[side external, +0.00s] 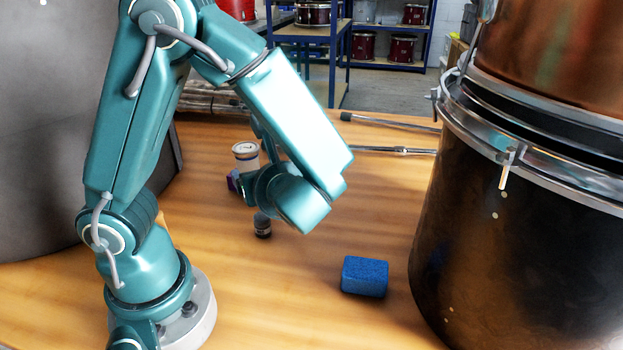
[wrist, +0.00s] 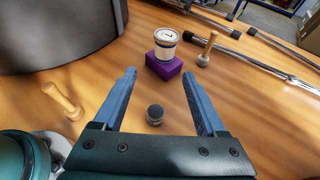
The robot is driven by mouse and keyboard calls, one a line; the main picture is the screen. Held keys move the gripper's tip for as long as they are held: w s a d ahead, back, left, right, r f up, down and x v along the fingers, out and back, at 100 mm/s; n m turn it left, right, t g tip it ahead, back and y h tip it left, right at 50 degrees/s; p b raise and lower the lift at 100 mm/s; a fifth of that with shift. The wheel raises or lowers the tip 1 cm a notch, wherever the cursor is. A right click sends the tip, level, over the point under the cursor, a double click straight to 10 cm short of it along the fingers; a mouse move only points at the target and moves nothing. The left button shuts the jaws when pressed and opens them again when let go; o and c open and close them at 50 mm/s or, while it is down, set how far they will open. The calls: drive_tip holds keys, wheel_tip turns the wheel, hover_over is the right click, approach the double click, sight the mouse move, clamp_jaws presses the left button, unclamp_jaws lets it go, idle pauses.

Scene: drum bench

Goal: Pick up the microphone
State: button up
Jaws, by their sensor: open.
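A small upright dark piece with a rounded grey top, which looks like the microphone (wrist: 155,115), stands on the wooden bench. In the wrist view it shows between the two fingers of my gripper (wrist: 158,74), nearer their bases than their tips. The fingers are spread wide and none visibly touches it. In the side view the microphone (side external: 262,226) is just below and left of my wrist, its upper part close to the arm. The fingers are mostly hidden there, so the height gap is hard to tell.
A white tub (wrist: 166,41) sits on a purple block (wrist: 164,68) beyond the fingertips. A blue sponge (side external: 365,276) lies on clear bench near a large drum (side external: 510,220). Metal rods (side external: 395,150) lie behind.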

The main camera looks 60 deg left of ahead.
sight(263, 219)
wheel_tip(263, 219, down, 10)
drive_tip(key=shift+a+f, duration=0.1)
drive_tip(key=shift+f, duration=0.15)
drive_tip(key=shift+x, duration=2.45)
clamp_jaws()
